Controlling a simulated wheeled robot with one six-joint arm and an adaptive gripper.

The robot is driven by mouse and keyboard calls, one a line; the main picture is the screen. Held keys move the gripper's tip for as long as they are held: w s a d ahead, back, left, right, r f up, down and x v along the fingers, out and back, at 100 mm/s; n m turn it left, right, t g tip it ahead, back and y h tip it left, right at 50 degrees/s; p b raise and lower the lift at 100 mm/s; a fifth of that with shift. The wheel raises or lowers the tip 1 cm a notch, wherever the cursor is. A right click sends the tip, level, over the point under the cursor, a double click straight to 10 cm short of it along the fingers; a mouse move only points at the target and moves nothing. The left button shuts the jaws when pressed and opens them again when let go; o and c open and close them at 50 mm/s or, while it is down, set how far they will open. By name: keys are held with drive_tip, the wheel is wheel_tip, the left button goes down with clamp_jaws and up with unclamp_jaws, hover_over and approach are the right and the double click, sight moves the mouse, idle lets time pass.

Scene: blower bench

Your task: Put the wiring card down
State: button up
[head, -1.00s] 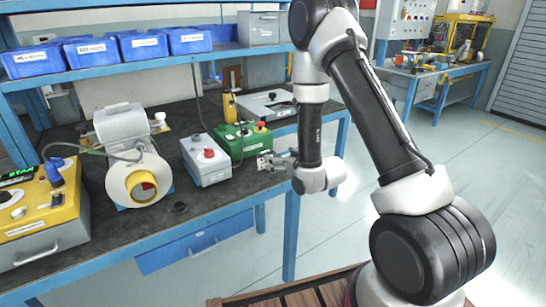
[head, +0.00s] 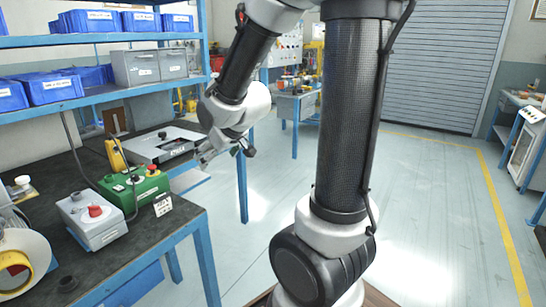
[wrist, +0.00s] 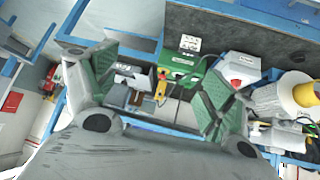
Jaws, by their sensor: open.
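The wiring card (head: 163,204) is a small white card with dark marks. It is on the dark bench top (head: 120,245), near the right edge and just in front of the green control box (head: 135,188). It also shows in the wrist view (wrist: 190,43), beside the green box (wrist: 181,65). I cannot tell whether it lies flat or leans. My gripper (head: 204,157) is in the air beyond the card, apart from it. In the wrist view its green-padded fingers (wrist: 157,80) are spread wide with nothing held between them.
A grey box with a red button (head: 93,215) stands left of the green box. A yellow handheld unit (head: 115,152) and a grey case (head: 160,145) are behind. Blue bins (head: 52,87) and grey drawers (head: 150,66) fill the shelf. The floor at right is clear.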

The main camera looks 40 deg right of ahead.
drive_tip(key=s+d+r+g, duration=0.1)
drive_tip(key=s+r+g, duration=0.1)
drive_tip(key=s, duration=0.9)
drive_tip(key=s+d+r+m+g, duration=0.1)
drive_tip(key=s+r, duration=0.4)
drive_tip(key=s, duration=0.7)
drive_tip(key=shift+s+m+g, duration=0.25)
drive_tip(key=shift+m+g, duration=0.05)
drive_tip(key=shift+g, duration=0.4)
drive_tip(key=shift+a, duration=0.1)
